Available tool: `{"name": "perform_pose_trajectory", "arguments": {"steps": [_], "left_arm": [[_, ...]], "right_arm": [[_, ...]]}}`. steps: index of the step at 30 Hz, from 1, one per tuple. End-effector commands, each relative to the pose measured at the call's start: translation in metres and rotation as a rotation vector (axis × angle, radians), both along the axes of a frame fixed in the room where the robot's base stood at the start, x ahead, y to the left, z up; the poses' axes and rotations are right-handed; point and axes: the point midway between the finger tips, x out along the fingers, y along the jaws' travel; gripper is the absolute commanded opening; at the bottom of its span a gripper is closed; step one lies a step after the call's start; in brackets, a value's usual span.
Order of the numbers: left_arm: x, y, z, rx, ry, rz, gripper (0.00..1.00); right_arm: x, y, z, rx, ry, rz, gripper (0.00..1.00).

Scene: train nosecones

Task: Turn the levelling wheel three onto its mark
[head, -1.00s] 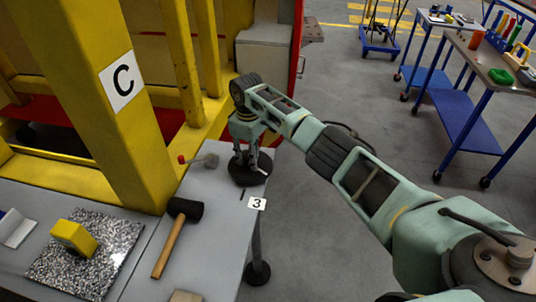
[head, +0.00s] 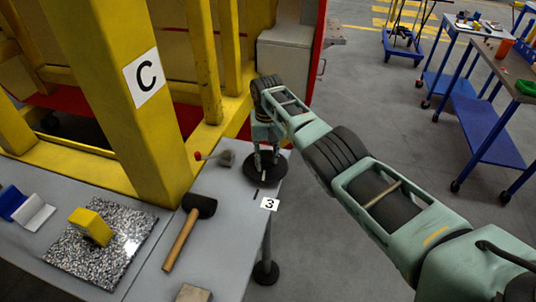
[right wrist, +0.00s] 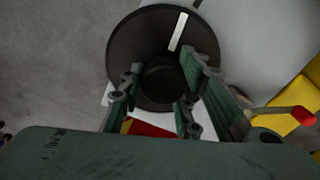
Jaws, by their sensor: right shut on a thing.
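The levelling wheel three is a dark round disc (head: 250,172) at the far right corner of the grey table, beside a white label "3" (head: 269,204). A short dark mark (head: 257,192) lies on the table in front of it. In the right wrist view the wheel (right wrist: 128,50) carries a white line (right wrist: 178,31) from near its hub towards its rim. My right gripper (head: 266,160) points down at the wheel. In the right wrist view its fingers (right wrist: 162,80) are shut on the raised hub, one on each side. My left gripper is not in view.
A black mallet with a wooden handle (head: 181,240), a speckled plate (head: 75,258) with a yellow block (head: 91,226) and a red-tipped lever (head: 199,156) are on the table.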

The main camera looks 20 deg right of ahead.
Motion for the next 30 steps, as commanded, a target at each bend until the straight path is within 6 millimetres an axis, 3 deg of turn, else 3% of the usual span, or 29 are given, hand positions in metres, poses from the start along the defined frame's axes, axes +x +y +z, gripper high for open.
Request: {"name": "perform_pose_trajectory", "arguments": {"steps": [12,27,28,30], "left_arm": [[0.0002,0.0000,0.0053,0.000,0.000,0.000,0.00],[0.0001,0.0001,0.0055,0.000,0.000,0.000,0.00],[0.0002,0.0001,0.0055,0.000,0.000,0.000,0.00],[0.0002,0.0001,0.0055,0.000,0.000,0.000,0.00]], "right_arm": [[0.0009,-0.0037,0.0020,-0.008,-0.003,-0.165,0.00],[0.0007,-0.0042,0.0013,-0.010,-0.003,-0.180,0.00],[0.0007,-0.0042,0.0013,-0.010,-0.003,-0.180,0.32],[0.0007,-0.0041,0.0013,-0.010,-0.003,-0.180,0.38]]}}
